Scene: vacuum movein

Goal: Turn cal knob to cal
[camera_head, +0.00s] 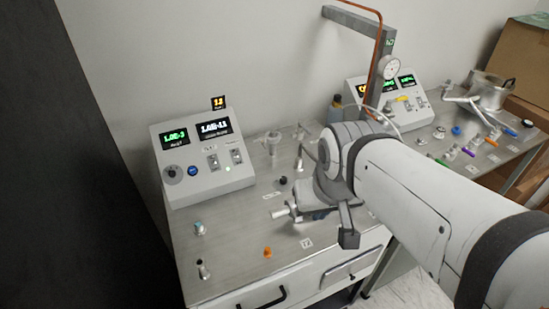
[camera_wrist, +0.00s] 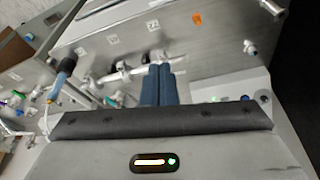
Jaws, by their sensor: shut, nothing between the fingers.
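A grey control box (camera_head: 206,158) stands at the back left of the bench, with lit green and white displays on its sloped face. A dark round knob (camera_head: 173,172) and a blue button (camera_head: 192,171) sit at its lower left. The lettering is too small to tell whether this knob is marked cal. My gripper (camera_wrist: 160,67) shows in the wrist view with its two blue fingers together and nothing between them. It is over the metal bench, to the right of the control box and apart from it. In the head view my wrist largely hides it.
A second control box (camera_head: 409,108) and a copper pipe (camera_head: 379,45) are behind my arm. Small labels lie on the metal top.

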